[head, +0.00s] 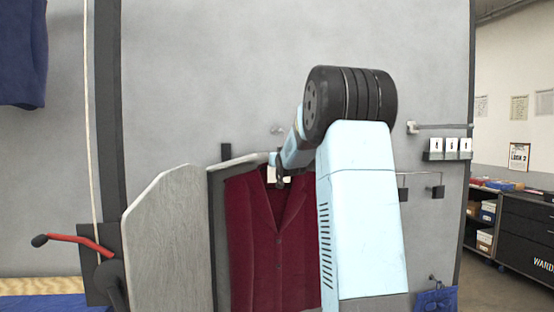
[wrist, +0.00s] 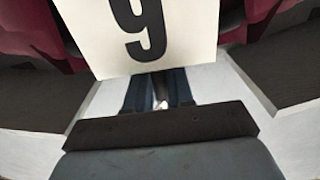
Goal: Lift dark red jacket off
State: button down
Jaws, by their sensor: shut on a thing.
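The dark red jacket (head: 262,245) hangs upright and buttoned in front of the grey wall panel. My gripper (head: 280,180) is at its neck opening and is shut at the top of the jacket, apparently on its hanger; the exact grip is hidden. In the wrist view my gripper (wrist: 160,88) has its dark fingers close together, with a small bright piece between them. A white tag (wrist: 140,32) with a black 9 covers the fingertips there. Dark red cloth of the jacket (wrist: 30,28) shows on both sides. Whether the jacket still bears on a support is hidden.
A peg (head: 278,130) sticks out above the jacket. A grey board (head: 168,240) stands left of it, beside a red-handled crank (head: 75,240). More pegs (head: 440,126), small white cards (head: 450,146) and a blue pouch (head: 436,298) are on the panel right of my arm.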

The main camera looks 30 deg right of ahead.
jog(key=shift+r, duration=0.25)
jog(key=shift+r, duration=0.35)
jog(key=shift+s, duration=0.15)
jog(key=shift+s, duration=0.1)
jog(key=v, duration=0.8)
jog(key=shift+s, duration=0.25)
dwell(1.4)
jog(key=shift+s+a, duration=0.1)
jog(key=shift+a, duration=0.1)
jog(key=v, duration=1.5)
jog(key=shift+s, duration=0.35)
dwell(0.5)
